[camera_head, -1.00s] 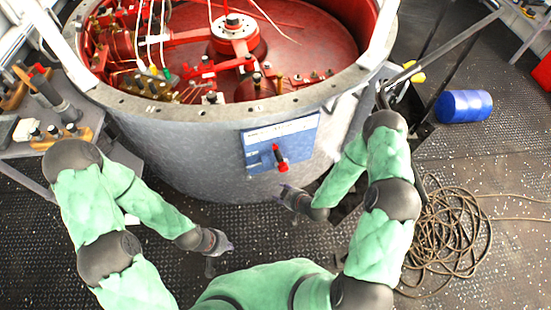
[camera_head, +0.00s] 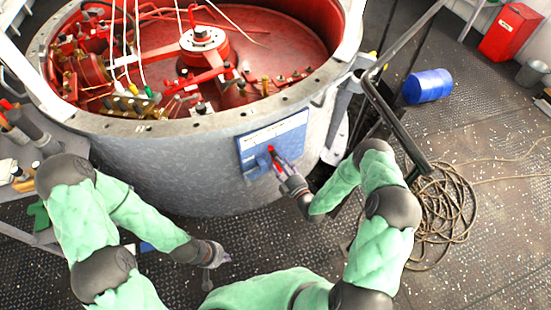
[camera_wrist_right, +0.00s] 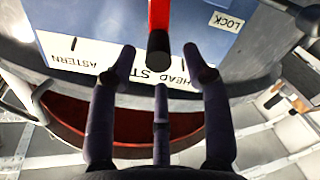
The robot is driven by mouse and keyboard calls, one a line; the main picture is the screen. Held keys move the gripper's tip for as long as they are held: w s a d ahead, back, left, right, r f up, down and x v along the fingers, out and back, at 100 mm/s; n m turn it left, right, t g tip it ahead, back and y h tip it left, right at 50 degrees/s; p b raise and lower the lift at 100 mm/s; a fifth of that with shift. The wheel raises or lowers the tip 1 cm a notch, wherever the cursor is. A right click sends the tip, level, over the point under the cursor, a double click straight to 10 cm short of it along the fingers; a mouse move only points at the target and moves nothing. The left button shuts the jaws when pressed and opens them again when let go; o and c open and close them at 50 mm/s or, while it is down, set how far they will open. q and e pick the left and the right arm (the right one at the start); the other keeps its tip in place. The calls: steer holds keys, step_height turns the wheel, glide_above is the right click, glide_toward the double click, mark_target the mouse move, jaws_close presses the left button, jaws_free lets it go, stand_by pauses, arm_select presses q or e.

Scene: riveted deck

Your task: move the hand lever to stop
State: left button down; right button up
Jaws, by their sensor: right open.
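The hand lever (camera_head: 270,150) has a red shaft and sits on a blue panel (camera_head: 292,135) on the grey drum's side. In the right wrist view, the lever's red shaft (camera_wrist_right: 158,14) ends in a black knob at the top middle. The panel (camera_wrist_right: 75,25) carries ASTERN, partly hidden STOP and AHEAD, and LOCK; I cannot tell which mark the lever points at. My right gripper (camera_head: 285,170) is at the lever. Its spread fingers (camera_wrist_right: 160,58) are open, with the knob between and just beyond the tips. My left gripper (camera_head: 218,256) hangs low over the deck, away from the panel.
The large grey drum (camera_head: 190,175) with a red interior fills the upper left. A dark bar frame (camera_head: 395,125) stands right of the panel. A coiled rope (camera_head: 440,215) and a blue barrel (camera_head: 428,86) lie on the deck at right.

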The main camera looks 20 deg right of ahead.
mark_target(272, 152)
steer(key=shift+b+x, duration=0.45)
steer(key=shift+x, duration=1.9)
jaws_close()
